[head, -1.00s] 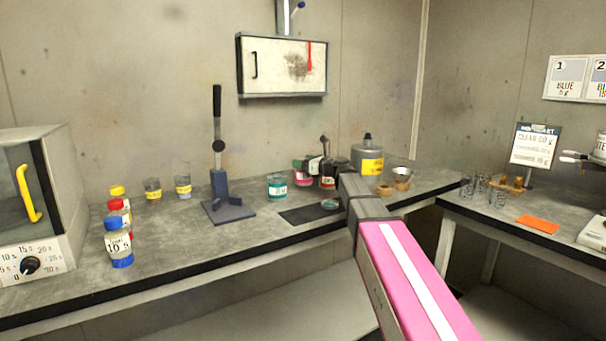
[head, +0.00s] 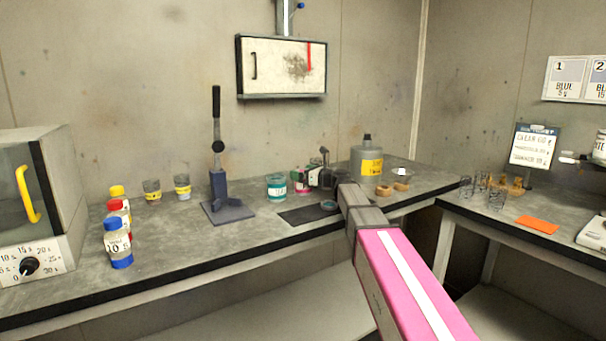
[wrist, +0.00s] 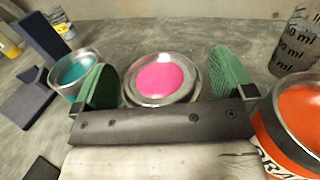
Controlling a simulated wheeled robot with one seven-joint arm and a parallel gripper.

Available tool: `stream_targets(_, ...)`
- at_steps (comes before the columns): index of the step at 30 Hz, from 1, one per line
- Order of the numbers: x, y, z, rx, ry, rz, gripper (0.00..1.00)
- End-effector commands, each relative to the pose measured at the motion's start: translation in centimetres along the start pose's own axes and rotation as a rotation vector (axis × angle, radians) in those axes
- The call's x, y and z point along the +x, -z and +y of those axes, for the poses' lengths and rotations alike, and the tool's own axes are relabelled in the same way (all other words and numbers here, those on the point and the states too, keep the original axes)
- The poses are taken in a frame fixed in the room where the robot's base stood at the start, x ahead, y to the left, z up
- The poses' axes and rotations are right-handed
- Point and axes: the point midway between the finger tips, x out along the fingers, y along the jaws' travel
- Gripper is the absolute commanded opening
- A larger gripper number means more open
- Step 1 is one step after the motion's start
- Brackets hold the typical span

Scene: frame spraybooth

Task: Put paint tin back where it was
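A paint tin with pink paint (wrist: 160,76) stands on the grey bench between my gripper's two green pads (wrist: 166,70) in the wrist view. The pads are spread, with a clear gap at the tin's right side; contact on the left cannot be told. In the head view the pink tin (head: 300,186) is partly hidden by my gripper (head: 318,178). A teal paint tin (wrist: 74,72) stands just left of the left pad, and it also shows in the head view (head: 277,188). An orange paint tin (wrist: 295,125) stands close at right in the wrist view.
A clear measuring cup (wrist: 296,45) stands behind the orange tin. A blue press stand (head: 228,211) is left of the tins. A dark mat (head: 295,216) lies in front. A grey can (head: 366,160) and cork rings (head: 383,190) are at right.

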Motion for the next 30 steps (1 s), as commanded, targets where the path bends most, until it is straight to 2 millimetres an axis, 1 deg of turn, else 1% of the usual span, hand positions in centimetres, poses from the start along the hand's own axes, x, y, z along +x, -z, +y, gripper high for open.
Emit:
stream_targets(4,0.0,-0.3,0.0,0.0,0.0,0.0,1.0)
stream_targets(5,-0.3,-0.2,0.0,0.0,0.001,0.0,1.0)
stream_targets(8,-1.6,-0.2,0.1,0.0,0.001,0.0,1.0)
stream_targets(15,-6.5,-0.2,0.2,0.0,0.003,0.0,1.0)
stream_targets(21,-9.9,-0.2,0.1,0.0,0.002,0.0,1.0)
stream_targets(25,-11.3,-0.2,0.1,0.0,0.001,0.0,1.0)
stream_targets(30,-12.0,-0.2,0.0,0.0,0.0,0.0,1.0)
